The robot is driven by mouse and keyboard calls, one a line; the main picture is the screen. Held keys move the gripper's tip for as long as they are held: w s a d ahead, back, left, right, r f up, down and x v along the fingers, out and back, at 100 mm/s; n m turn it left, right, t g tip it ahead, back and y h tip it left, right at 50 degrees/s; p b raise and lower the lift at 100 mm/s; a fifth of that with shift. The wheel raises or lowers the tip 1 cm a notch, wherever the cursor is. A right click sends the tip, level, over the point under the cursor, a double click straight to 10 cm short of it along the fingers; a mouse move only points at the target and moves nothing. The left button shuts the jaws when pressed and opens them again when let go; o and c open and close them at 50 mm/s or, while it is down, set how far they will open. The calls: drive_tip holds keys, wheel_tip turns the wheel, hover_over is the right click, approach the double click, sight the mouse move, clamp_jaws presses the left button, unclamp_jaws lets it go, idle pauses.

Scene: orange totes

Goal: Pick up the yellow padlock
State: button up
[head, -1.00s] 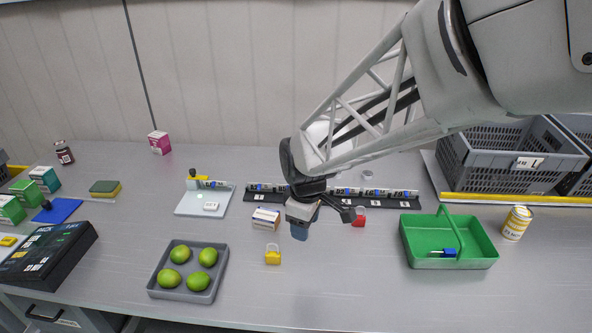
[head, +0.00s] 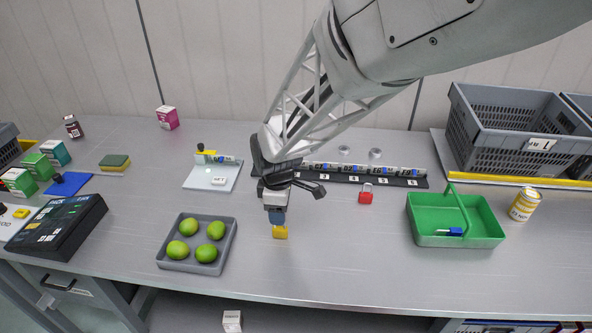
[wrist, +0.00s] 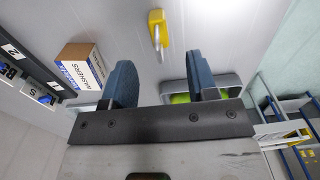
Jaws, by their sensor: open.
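The yellow padlock (head: 280,233) lies on the grey table, right of the tray of limes, its upper part hidden by my gripper in the head view. In the wrist view the yellow padlock (wrist: 157,27) shows whole, its metal shackle pointing toward my gripper. My gripper (head: 278,217) points down just above it, with blue finger pads. In the wrist view my gripper (wrist: 160,62) is open and empty, and the padlock lies beyond the fingertips, between their lines. I cannot tell the exact height gap.
A grey tray (head: 163,256) of limes is close on the left. A white washers box (wrist: 79,68) is close beside one finger in the wrist view. Table between padlock and basket is clear.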

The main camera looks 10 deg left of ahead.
sight(280, 228)
drive_tip(key=shift+f, duration=0.85)
drive_tip(key=shift+f, duration=2.65)
clamp_jaws()
drive_tip(key=shift+r, duration=0.2)
